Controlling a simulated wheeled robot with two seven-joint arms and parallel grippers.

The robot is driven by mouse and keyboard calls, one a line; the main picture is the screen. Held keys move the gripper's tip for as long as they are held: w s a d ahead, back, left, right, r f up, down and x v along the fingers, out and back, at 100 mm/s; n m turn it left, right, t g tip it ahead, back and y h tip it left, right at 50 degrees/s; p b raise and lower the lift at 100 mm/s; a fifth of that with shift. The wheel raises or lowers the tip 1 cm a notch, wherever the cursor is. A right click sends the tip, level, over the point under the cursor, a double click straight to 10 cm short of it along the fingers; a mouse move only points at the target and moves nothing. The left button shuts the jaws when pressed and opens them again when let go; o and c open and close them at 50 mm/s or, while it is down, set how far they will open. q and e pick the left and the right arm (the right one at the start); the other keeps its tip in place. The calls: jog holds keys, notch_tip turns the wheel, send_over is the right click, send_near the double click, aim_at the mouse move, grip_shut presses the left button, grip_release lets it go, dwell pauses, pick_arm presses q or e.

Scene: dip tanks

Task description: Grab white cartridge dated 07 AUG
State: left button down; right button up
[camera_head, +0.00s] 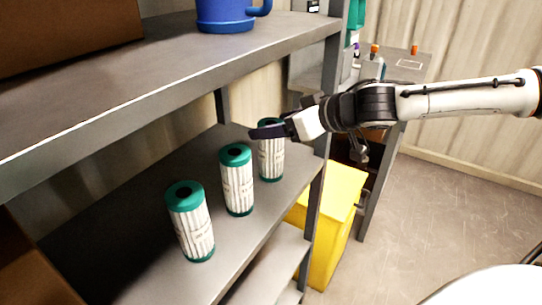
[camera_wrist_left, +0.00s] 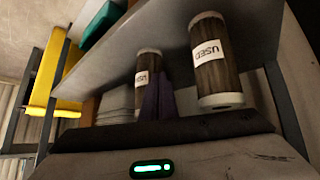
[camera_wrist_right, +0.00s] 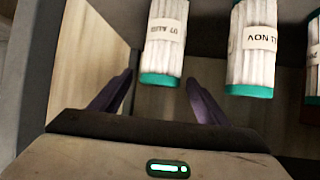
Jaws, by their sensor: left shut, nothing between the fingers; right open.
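Three white pleated cartridges with green end caps stand in a row on the shelf in the head view. In the right wrist view, the cartridge labelled 07 AUG (camera_wrist_right: 163,45) appears beyond the gap between my right fingers, and one labelled 11 NOV (camera_wrist_right: 252,45) is to its right. The cartridge farthest along the row (camera_head: 270,158) is partly covered by my right gripper (camera_head: 254,132). My right gripper is open and empty; it also shows in the right wrist view (camera_wrist_right: 160,78). My left gripper (camera_wrist_left: 158,85) is shut and empty.
A third cartridge shows at the right wrist view's right edge (camera_wrist_right: 314,45). Brown cartridges labelled USED (camera_wrist_left: 215,60) stand on a shelf in the left wrist view. A shelf post (camera_head: 317,205) and a yellow bin (camera_head: 335,200) are near my right arm. An upper shelf (camera_head: 170,85) overhangs the row.

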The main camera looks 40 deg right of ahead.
jog(key=shift+b+x, duration=0.35)
jog(key=shift+x, duration=0.6)
jog(key=c, duration=1.6)
jog(key=shift+r, duration=0.1)
